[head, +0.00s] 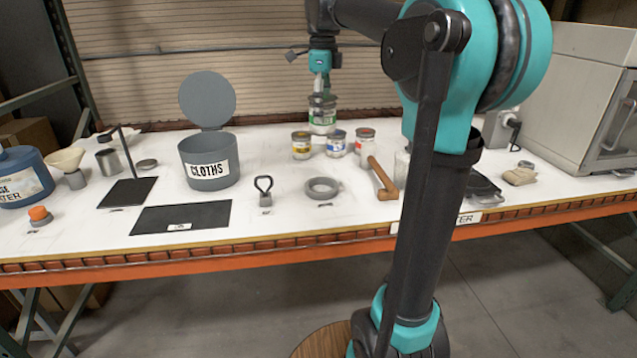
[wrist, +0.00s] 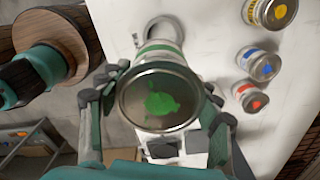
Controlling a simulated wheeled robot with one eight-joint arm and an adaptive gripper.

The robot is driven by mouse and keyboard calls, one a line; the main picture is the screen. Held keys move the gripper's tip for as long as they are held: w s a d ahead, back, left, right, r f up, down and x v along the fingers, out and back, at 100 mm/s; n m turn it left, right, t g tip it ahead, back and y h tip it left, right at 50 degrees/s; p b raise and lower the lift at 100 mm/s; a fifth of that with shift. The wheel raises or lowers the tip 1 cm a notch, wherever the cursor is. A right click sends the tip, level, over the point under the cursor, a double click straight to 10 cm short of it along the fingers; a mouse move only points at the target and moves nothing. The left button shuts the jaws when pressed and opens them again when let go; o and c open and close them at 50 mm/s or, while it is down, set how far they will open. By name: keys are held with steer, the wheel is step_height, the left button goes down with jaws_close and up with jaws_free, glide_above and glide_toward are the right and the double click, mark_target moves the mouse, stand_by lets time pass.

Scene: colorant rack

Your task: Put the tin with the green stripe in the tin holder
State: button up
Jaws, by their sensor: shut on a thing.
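The tin holder appears to be the grey ring (head: 322,195) lying empty near the table's front. A grey round rim (wrist: 164,24) shows partly behind the tin in the wrist view and looks like this ring.
A wooden-handled tool (head: 386,185) lies right of the ring. A grey cloths bin (head: 208,150) with its lid raised stands left. Bare table surrounds the ring.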

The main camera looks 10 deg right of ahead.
steer(key=shift+w+f, duration=0.15)
steer(key=shift+w, duration=0.1)
steer(key=shift+w+f, duration=0.1)
steer(key=shift+f, duration=0.25)
step_height(320, 180, down, 19)
steer(key=shift+c, duration=0.8)
steer(key=o, duration=1.6)
steer(key=shift+o, duration=0.2)
step_height(320, 180, up, 12)
